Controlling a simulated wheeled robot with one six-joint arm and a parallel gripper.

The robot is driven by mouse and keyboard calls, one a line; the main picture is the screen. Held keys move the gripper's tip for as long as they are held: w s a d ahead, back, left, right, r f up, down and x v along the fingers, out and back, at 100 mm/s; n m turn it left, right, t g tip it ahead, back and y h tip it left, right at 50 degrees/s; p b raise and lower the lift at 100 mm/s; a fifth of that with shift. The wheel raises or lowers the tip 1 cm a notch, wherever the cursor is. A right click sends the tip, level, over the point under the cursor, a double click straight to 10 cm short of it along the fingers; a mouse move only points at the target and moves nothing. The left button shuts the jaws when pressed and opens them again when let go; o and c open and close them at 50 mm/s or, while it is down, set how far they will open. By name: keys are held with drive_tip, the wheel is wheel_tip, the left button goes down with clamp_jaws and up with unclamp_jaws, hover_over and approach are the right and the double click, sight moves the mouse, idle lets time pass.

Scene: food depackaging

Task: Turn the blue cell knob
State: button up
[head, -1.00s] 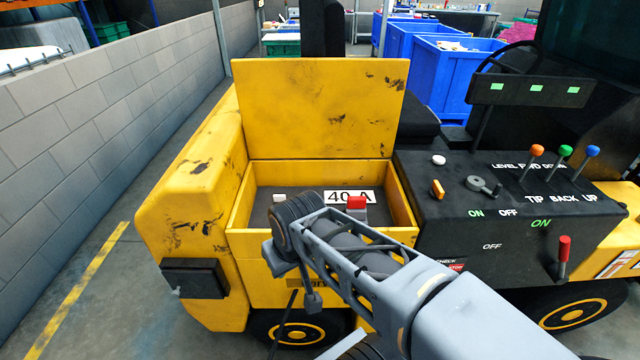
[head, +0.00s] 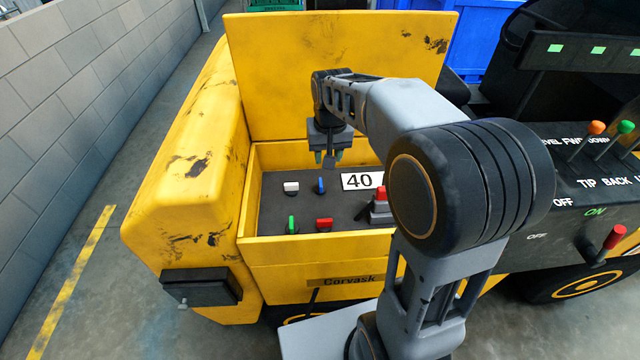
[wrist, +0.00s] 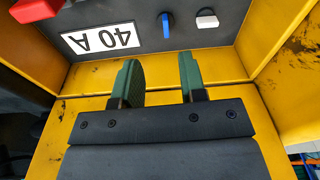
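The blue cell knob (head: 321,186) stands on the dark panel (head: 340,207) inside the open yellow box, between a white knob (head: 290,187) and the 40 A label (head: 358,181). My gripper (head: 328,162) hangs over the back part of the box, with its fingers apart and empty. In the wrist view the blue knob (wrist: 167,25) shows beyond the two green fingertips (wrist: 158,68), apart from them and roughly between their lines. The white knob (wrist: 207,18) is to its right there.
A green knob (head: 292,224) and a red knob (head: 324,225) sit nearer the front of the panel. A red-topped switch (head: 381,205) stands at the right, partly behind my arm. The raised yellow lid (head: 340,45) and the box walls (head: 255,190) surround the panel.

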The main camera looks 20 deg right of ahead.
drive_tip(key=g, duration=0.1)
hover_over(320, 182)
wheel_tip(320, 182, down, 4)
drive_tip(key=m, duration=0.1)
wheel_tip(320, 182, down, 14)
drive_tip(key=shift+f+b, duration=0.2)
drive_tip(key=shift+b, duration=0.15)
clamp_jaws()
